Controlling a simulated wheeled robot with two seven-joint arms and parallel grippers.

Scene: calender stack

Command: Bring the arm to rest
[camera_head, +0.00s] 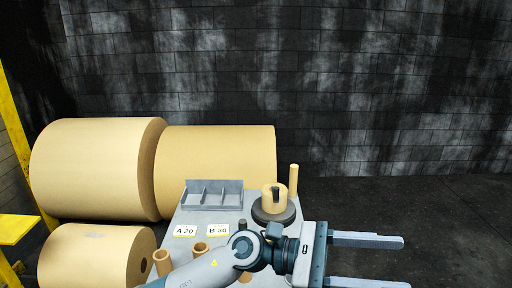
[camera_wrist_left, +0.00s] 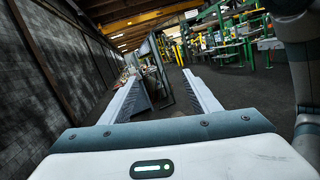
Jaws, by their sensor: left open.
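My left arm comes in low across the front of the grey table (camera_head: 205,217) in the head view. Its left gripper (camera_head: 405,263) points right, past the table's right side, over dark floor. The two fingers are wide apart with nothing between them. In the left wrist view the gripper (camera_wrist_left: 160,82) is also open and empty, facing along a wall into a hall. A tan ring-like piece (camera_head: 274,199) with a dark notch sits on a dark round base (camera_head: 273,214) on the table, behind and left of the gripper. My right gripper does not show.
Labels A 20 (camera_head: 185,231) and B 30 (camera_head: 217,230), a grey divided rack (camera_head: 213,195), short tan tubes (camera_head: 163,262) and a tan post (camera_head: 293,181) are at the table. The floor (camera_head: 430,220) at right is clear.

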